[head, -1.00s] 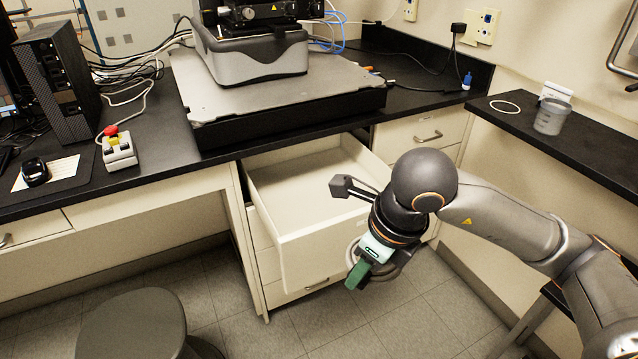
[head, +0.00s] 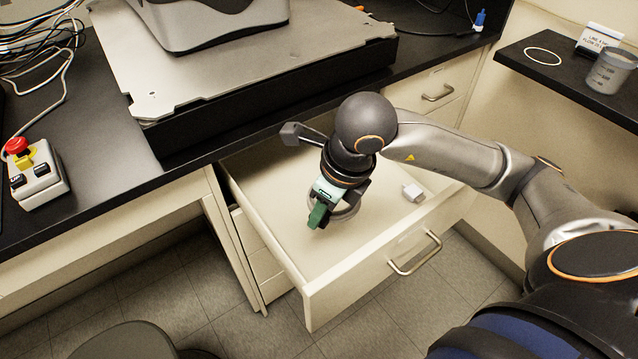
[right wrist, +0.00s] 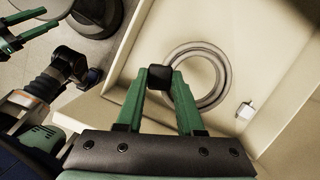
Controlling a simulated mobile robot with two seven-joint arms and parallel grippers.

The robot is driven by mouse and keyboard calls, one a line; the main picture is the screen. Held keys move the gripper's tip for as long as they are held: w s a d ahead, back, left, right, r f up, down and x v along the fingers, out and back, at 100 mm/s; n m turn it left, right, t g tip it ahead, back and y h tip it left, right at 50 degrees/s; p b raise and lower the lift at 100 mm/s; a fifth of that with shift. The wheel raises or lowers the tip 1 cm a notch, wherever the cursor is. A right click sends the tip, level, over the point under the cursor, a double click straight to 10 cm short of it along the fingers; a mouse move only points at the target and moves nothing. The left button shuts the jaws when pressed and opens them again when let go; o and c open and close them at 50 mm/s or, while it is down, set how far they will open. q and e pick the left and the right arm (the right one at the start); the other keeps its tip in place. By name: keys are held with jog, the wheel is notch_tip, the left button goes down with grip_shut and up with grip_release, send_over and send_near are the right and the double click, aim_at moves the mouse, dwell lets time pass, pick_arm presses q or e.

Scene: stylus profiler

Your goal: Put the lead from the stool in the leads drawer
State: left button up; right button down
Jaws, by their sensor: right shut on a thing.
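The lead is a grey coil (right wrist: 226,75), and its black end block (right wrist: 160,77) sits between the green fingertips of my right gripper (head: 317,214). My right gripper is shut on it, over the inside of the open cream drawer (head: 277,222). In the head view the coil shows partly behind the fingers (head: 347,208). I cannot tell whether it touches the drawer floor. Green fingers of my left gripper (right wrist: 30,30) seem to show at the upper left of the right wrist view, but their opening is unclear. The grey stool (head: 125,345) is at the bottom left.
A small white block (head: 413,191) lies in the drawer toward the right. The black counter with the instrument's metal base plate (head: 130,75) overhangs behind. A control box with a red button (head: 35,172) stands on the left; a beaker (head: 611,72) stands on the right shelf.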

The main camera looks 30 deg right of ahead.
jog(key=w+d+f, duration=0.2)
jog(key=w+f, duration=0.1)
jog(key=w+d+f, duration=0.2)
jog(key=w+d, duration=0.1)
jog(key=w+d+f, duration=0.2)
jog(key=w+f, duration=0.1)
jog(key=w, duration=0.1)
jog(key=shift+d+f+b, duration=0.25)
jog(key=shift+f+b, duration=0.05)
jog(key=shift+b, duration=0.05)
jog(key=shift+w+d+f, duration=0.35)
jog(key=shift+w+f, duration=0.1)
jog(key=shift+f, duration=1.75)
jog(key=c, duration=0.5)
grip_release()
jog(key=shift+f, duration=0.1)
jog(key=v, duration=1.2)
jog(key=shift+p, duration=0.4)
